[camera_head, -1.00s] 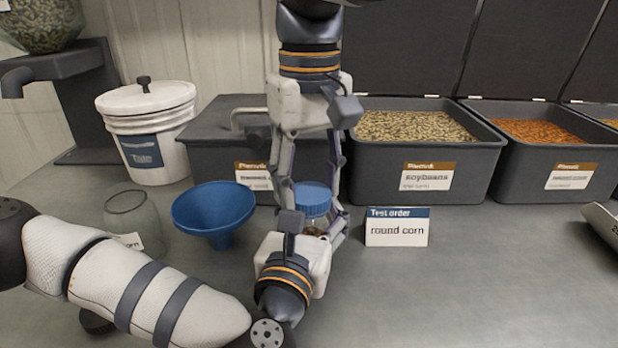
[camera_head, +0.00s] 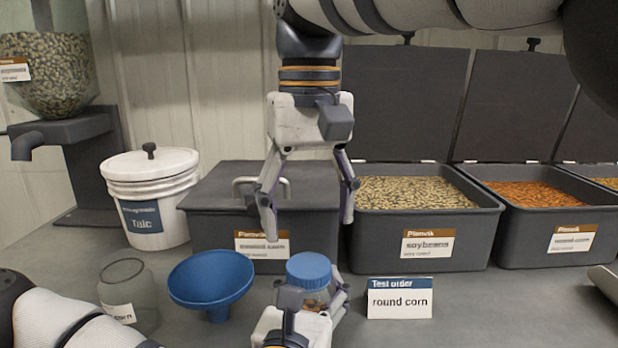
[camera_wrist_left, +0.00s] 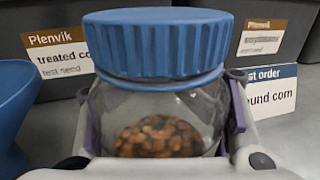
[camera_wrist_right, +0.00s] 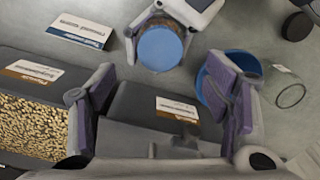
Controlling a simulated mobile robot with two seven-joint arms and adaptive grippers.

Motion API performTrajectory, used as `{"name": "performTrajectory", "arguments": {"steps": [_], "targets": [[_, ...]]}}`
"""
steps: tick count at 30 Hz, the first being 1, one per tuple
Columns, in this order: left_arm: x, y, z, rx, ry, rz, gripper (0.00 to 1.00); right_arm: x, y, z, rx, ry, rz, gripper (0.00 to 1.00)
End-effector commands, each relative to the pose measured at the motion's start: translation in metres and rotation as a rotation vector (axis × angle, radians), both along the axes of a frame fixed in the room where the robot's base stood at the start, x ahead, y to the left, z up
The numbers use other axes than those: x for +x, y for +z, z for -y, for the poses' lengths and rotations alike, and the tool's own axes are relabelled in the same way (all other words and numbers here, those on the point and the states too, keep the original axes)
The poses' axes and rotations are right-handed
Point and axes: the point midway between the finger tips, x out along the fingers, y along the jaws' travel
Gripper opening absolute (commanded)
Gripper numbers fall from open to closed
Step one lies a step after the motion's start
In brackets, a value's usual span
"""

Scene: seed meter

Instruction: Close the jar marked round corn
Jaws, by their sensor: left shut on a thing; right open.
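A clear jar (camera_head: 316,298) with brown seeds in its lower part stands on the bench, with a ribbed blue lid (camera_head: 308,270) on its mouth. In the left wrist view the lid (camera_wrist_left: 156,42) sits level over the glass (camera_wrist_left: 160,120); whether it is screwed tight cannot be told. My left gripper (camera_head: 318,312) is shut around the jar's glass below the lid. My right gripper (camera_head: 306,222) points down, open and empty, above and behind the lid. In the right wrist view the lid (camera_wrist_right: 160,48) lies beyond the open fingers. No marking shows on the jar.
A blue funnel (camera_head: 210,278) and an empty glass jar (camera_head: 128,292) labelled corn stand left of the jar. A "round corn" test order card (camera_head: 400,298) stands to its right. Behind are a closed grey bin (camera_head: 215,215), a soybeans bin (camera_head: 385,240) and a white talc bucket (camera_head: 150,190).

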Motion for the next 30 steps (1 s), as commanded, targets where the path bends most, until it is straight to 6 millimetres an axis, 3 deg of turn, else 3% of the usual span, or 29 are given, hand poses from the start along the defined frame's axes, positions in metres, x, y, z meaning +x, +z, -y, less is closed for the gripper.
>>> {"name": "performTrajectory", "arguments": {"steps": [3,9,23,24,27,30], "targets": [[0.0,0.0,0.0,0.0,0.0,-0.001,0.0,0.001,0.029,-0.001,0.001,0.001,0.004,0.71],[0.0,0.0,0.0,0.0,0.0,-0.001,0.0,0.002,0.047,-0.001,-0.001,0.0,-0.001,0.71],[0.0,0.0,0.0,0.0,0.0,-0.001,0.0,0.0,0.055,0.0,-0.001,-0.001,-0.001,0.71],[0.0,0.0,0.0,0.0,0.0,-0.001,0.57,0.0,0.055,0.0,-0.001,-0.001,-0.001,0.71],[0.0,0.0,0.0,0.0,0.0,-0.001,0.8,0.0,0.055,0.0,-0.001,-0.001,-0.001,0.71],[0.0,0.0,0.0,0.0,0.0,-0.001,0.81,0.0,0.055,0.0,-0.001,-0.001,-0.001,0.71]]}}
